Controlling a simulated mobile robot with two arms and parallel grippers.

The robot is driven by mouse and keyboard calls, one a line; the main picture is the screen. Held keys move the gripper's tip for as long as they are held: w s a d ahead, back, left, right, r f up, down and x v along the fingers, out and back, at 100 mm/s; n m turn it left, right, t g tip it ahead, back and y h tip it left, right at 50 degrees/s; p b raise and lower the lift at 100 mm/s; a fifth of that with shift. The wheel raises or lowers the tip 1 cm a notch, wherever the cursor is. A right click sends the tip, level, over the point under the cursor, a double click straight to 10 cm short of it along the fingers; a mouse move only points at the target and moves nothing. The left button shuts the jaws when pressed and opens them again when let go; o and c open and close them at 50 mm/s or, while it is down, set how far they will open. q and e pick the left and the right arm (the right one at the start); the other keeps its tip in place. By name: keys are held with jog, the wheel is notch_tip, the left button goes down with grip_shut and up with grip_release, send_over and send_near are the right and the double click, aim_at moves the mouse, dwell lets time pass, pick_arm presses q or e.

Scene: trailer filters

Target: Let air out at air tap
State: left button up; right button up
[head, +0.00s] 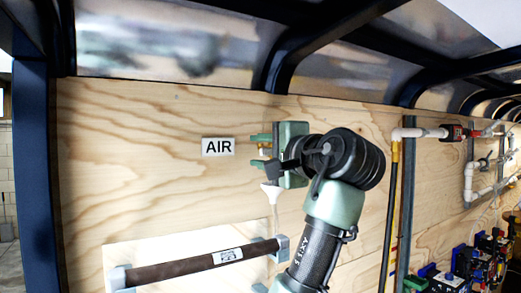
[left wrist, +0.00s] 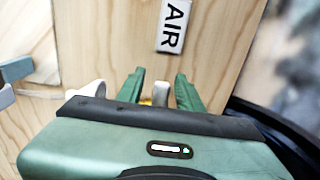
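The air tap (head: 264,151) is on the plywood wall, just right of and below the white AIR label (head: 218,146). Only a small brass and pale part of it shows; my gripper hides the rest. My left gripper (head: 260,152) is at the tap with its two green fingers apart, one above and one below it. In the left wrist view, the fingers (left wrist: 160,86) stand on either side of the brass and grey tap part (left wrist: 160,94), with gaps visible. The AIR label also shows there (left wrist: 174,26). My right gripper is in neither view.
A white fitting (head: 270,190) with a pale hose (head: 274,215) hangs below the tap. A dark bar (head: 190,266) on grey brackets crosses the lower wall. Pipes (head: 420,133) and valves are to the right. The wall left of the label is clear.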

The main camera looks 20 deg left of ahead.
pick_arm(q)
grip_shut()
jog(key=shift+f+n+b, duration=0.25)
jog(key=shift+n+b, duration=0.25)
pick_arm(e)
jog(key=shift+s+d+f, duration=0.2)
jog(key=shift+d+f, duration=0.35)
pick_arm(q)
grip_release()
jog(key=shift+o, duration=0.6)
jog(key=shift+a, duration=0.15)
